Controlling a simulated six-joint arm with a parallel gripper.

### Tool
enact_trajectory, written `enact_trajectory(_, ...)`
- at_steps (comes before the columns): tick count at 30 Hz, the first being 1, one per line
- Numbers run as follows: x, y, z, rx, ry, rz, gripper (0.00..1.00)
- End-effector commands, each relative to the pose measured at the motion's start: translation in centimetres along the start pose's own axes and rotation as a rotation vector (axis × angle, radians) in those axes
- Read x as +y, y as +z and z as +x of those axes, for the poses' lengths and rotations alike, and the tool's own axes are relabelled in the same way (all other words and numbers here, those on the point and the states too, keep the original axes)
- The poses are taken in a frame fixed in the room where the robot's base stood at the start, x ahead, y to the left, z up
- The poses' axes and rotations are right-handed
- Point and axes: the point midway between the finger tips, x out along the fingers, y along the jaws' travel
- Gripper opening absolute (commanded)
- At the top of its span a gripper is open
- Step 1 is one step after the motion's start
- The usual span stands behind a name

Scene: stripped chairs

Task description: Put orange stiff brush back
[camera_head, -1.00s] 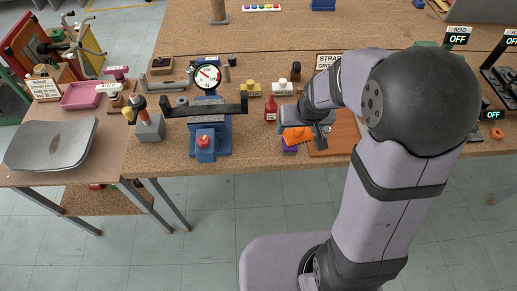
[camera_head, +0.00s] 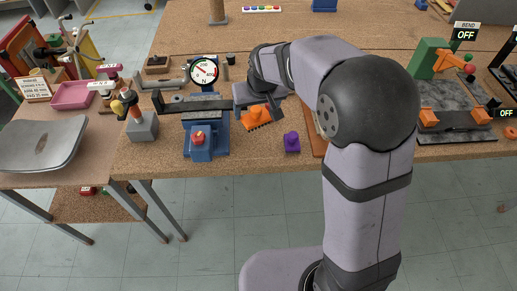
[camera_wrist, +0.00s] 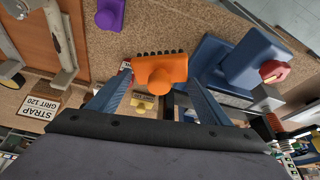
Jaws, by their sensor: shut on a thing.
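The orange stiff brush (camera_head: 257,118) is in my gripper (camera_head: 250,104), just right of the blue fixture with the round dial. In the wrist view the brush (camera_wrist: 160,75) sits between the fingers of my gripper (camera_wrist: 158,84), with its dark bristles toward the top of the picture. The gripper is shut on it. The brush appears held above the tabletop; its exact height is hard to tell. Part of the brush is hidden behind the gripper in the head view.
A purple block-like thing (camera_head: 292,142) stands near the front edge. The blue fixture (camera_head: 206,143) with a dark crossbar is left of the brush. A wooden board (camera_head: 317,139) is partly hidden by my arm. A pink tray (camera_head: 72,95) is far left.

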Motion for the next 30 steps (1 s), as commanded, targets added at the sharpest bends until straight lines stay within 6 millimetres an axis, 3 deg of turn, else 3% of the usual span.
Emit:
enact_trajectory(6, 0.3, 1.3, 0.0, -0.001, 0.024, 0.055, 0.51)
enact_trajectory(14, 0.4, 1.4, 0.2, -0.002, 0.032, 0.076, 0.51)
enact_trajectory(24, 0.4, 3.2, 4.3, -0.006, 0.033, 0.074, 0.51)
enact_trajectory(30, 0.4, 3.7, 5.8, -0.001, 0.033, 0.075, 0.51)
